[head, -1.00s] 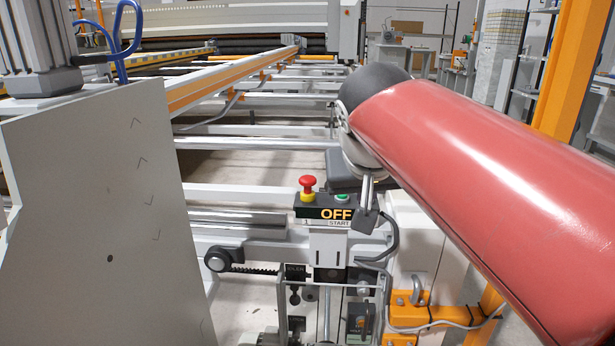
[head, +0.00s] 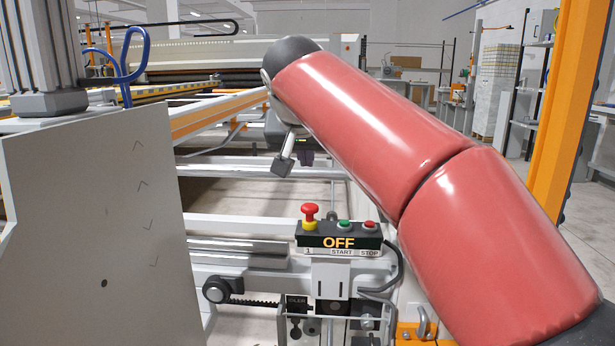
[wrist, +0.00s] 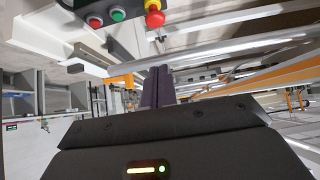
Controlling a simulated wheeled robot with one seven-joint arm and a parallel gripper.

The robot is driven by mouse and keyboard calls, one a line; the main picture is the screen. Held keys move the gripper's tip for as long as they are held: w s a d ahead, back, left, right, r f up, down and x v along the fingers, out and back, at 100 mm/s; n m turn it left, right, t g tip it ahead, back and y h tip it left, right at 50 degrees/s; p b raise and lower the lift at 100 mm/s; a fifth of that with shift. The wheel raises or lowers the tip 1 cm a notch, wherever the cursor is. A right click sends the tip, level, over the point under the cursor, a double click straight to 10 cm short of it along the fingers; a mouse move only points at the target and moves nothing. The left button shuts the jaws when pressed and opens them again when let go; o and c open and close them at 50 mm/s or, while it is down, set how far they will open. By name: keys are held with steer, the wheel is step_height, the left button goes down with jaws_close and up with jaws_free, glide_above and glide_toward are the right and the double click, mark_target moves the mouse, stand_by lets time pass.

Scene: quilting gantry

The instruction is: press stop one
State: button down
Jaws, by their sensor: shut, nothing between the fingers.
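The control box (head: 338,234) marked 1 shows OFF on its display. Its red stop button (head: 370,225) is at the right end, above the STOP label. The green start button (head: 343,225) is in the middle, and a red mushroom button (head: 309,212) on a yellow base is at the left. In the wrist view, the stop button (wrist: 95,22) shows at the upper left. My gripper (head: 306,159) is beyond and above the box, partly hidden by my arm. Its dark fingers (wrist: 156,86) are together and empty, apart from the buttons.
A large pale panel (head: 100,220) stands left of the box. White rails and rollers (head: 230,222) of the gantry run behind it. An orange post (head: 562,110) stands at the right. A black cable (head: 397,265) hangs from the box's right side.

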glide_above(310, 207)
steer(key=s, duration=0.1)
step_height(310, 207, down, 6)
step_height(310, 207, down, 3)
steer(key=shift+b, duration=0.8)
steer(key=shift+f, duration=0.7)
steer(key=shift+f+b, duration=0.8)
steer(key=shift+f, duration=0.3)
